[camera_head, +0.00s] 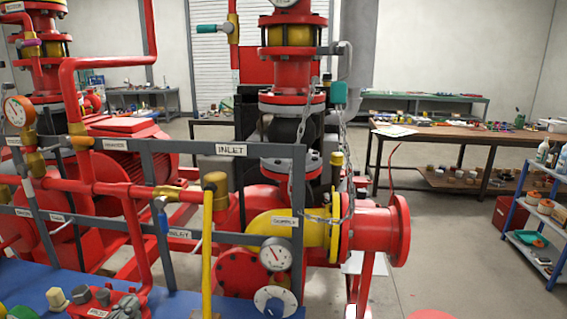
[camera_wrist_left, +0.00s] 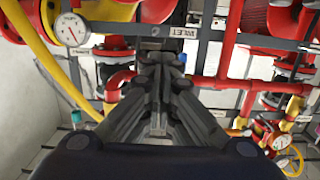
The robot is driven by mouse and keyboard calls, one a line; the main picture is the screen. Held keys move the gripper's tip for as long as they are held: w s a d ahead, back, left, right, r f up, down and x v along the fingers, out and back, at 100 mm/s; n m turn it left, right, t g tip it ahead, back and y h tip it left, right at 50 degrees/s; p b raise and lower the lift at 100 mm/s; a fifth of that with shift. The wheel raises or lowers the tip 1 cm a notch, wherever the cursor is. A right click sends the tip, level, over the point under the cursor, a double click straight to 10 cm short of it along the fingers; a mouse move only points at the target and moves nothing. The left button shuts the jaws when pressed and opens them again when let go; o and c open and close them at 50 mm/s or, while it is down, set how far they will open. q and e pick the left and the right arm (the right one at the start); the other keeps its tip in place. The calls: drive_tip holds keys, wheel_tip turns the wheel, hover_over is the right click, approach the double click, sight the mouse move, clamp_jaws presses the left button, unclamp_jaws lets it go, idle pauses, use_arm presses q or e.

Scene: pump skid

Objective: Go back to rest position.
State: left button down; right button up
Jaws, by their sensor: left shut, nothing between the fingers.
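My left gripper (camera_wrist_left: 158,62) shows in the left wrist view, its dark grey fingers together with nothing between them. It points toward the red pump skid, which appears turned over in that view. A grey frame bar with an INLET label (camera_wrist_left: 184,33) is beyond the fingertips, and I cannot tell the gap. I cannot make out the left gripper in the head view. My right gripper is in neither view. In the head view the skid's INLET label (camera_head: 231,150) is on the grey frame, above the yellow elbow (camera_head: 268,229) and a gauge (camera_head: 276,254).
Red pipes (camera_head: 130,190) and the yellow upright pipe (camera_head: 208,250) crowd the left and middle. A red flange (camera_head: 400,230) juts out to the right. A wooden workbench (camera_head: 460,133) and a blue shelf cart (camera_head: 530,220) stand at the right. Open floor (camera_head: 445,230) lies between.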

use_arm(q)
drive_tip(key=s+d+f+g, duration=0.3)
drive_tip(key=s+f, duration=0.1)
drive_tip(key=f, duration=0.4)
drive_tip(key=s+d+f+g, duration=0.2)
drive_tip(key=s+f+g, duration=0.15)
drive_tip(key=f, duration=0.55)
drive_tip(key=s+d+f+g+y, duration=0.2)
drive_tip(key=s+f+g, duration=0.4)
drive_tip(key=s+f, duration=0.5)
drive_tip(key=s+f+g, duration=0.1)
drive_tip(key=s+f, duration=0.1)
drive_tip(key=f, duration=1.1)
drive_tip(key=s+f+g, duration=0.1)
drive_tip(key=s+f, duration=0.1)
drive_tip(key=f, duration=1.2)
drive_tip(key=s+a+f, duration=0.2)
drive_tip(key=s+f, duration=1.2)
drive_tip(key=s, duration=0.2)
drive_tip(key=shift+a+m+g+y, duration=0.3)
drive_tip(key=shift+a+g, duration=0.05)
drive_tip(key=shift+a, duration=0.05)
